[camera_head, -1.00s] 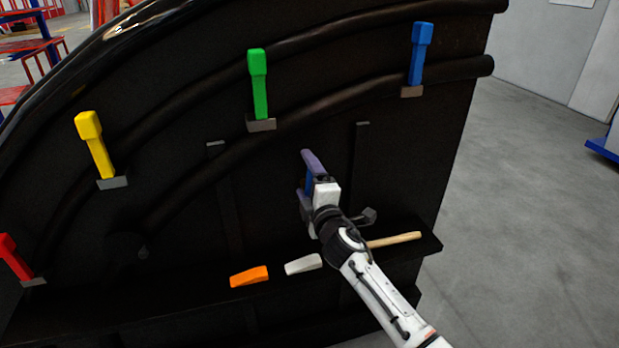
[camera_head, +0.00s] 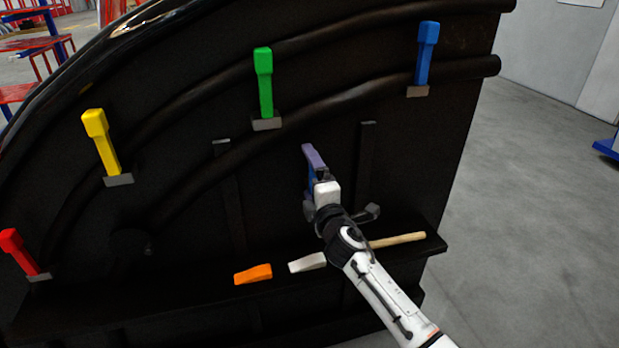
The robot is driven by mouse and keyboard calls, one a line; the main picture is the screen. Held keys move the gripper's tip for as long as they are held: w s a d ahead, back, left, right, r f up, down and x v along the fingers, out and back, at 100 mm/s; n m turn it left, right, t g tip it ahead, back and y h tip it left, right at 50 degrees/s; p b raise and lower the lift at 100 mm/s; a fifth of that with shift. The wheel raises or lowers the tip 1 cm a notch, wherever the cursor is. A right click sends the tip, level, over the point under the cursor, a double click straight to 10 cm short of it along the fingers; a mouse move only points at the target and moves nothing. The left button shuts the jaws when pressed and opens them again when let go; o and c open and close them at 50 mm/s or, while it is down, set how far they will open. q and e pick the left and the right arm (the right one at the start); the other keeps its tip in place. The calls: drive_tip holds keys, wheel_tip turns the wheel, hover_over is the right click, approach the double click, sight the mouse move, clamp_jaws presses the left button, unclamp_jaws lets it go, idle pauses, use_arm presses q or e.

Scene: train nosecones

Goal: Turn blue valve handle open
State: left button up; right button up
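The blue valve handle (camera_head: 426,55) stands upright on its grey bracket at the upper right of the black nosecone panel (camera_head: 200,235). My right gripper (camera_head: 312,165) is in front of the panel, below and to the left of the blue handle and clear of it. Its bluish fingers point up and away from me. I cannot tell from this angle whether they are apart. My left gripper is not in view.
A green handle (camera_head: 264,85), a yellow handle (camera_head: 102,140) and a red handle (camera_head: 17,250) line the panel. A ledge below holds an orange piece (camera_head: 253,274), a white piece (camera_head: 307,262) and a wooden stick (camera_head: 397,240). Grey floor (camera_head: 520,230) is clear at right.

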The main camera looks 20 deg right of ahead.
drive_tip(key=shift+a+f, duration=0.1)
drive_tip(key=shift+s, duration=0.25)
drive_tip(key=s+a, duration=0.1)
drive_tip(key=s, duration=0.8)
drive_tip(key=shift+s+a, duration=0.25)
drive_tip(key=shift+s, duration=0.1)
